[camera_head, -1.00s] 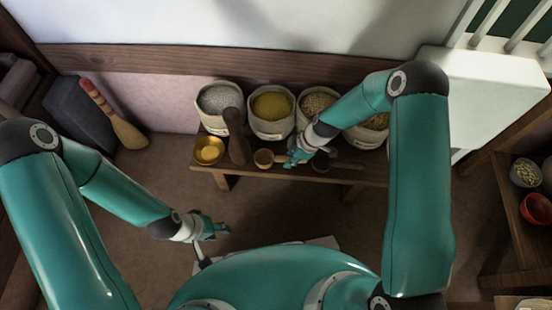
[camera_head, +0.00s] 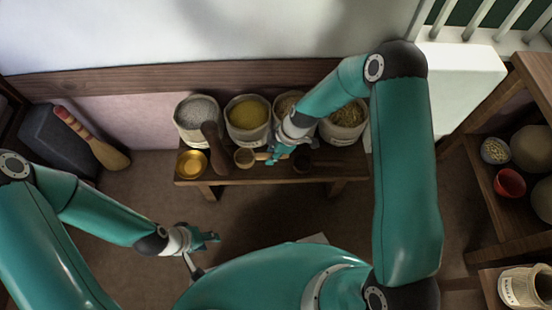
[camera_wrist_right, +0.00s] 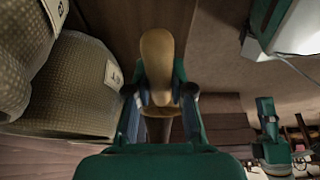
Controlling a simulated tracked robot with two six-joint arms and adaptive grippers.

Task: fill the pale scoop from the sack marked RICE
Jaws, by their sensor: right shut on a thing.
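Several open sacks stand in a row at the back of a low bench: one with pale grey grain (camera_head: 198,107), one yellow (camera_head: 247,113), one brownish (camera_head: 284,104) partly behind my right arm, one tan-green (camera_head: 347,114). Their markings are too small to read. The pale scoop (camera_head: 244,158) is on or just above the bench front, its handle toward my right gripper (camera_head: 276,153). In the right wrist view this gripper (camera_wrist_right: 160,100) is shut on the tan scoop (camera_wrist_right: 157,55), with sacks (camera_wrist_right: 70,85) at left. My left gripper (camera_head: 208,237) hangs apart, over the floor; its jaws are unclear.
A dark utensil (camera_head: 304,161) lies right of my right gripper. Shelves with a red bowl (camera_head: 509,183) and a sack (camera_head: 526,288) are at far right. Floor before the bench is clear.

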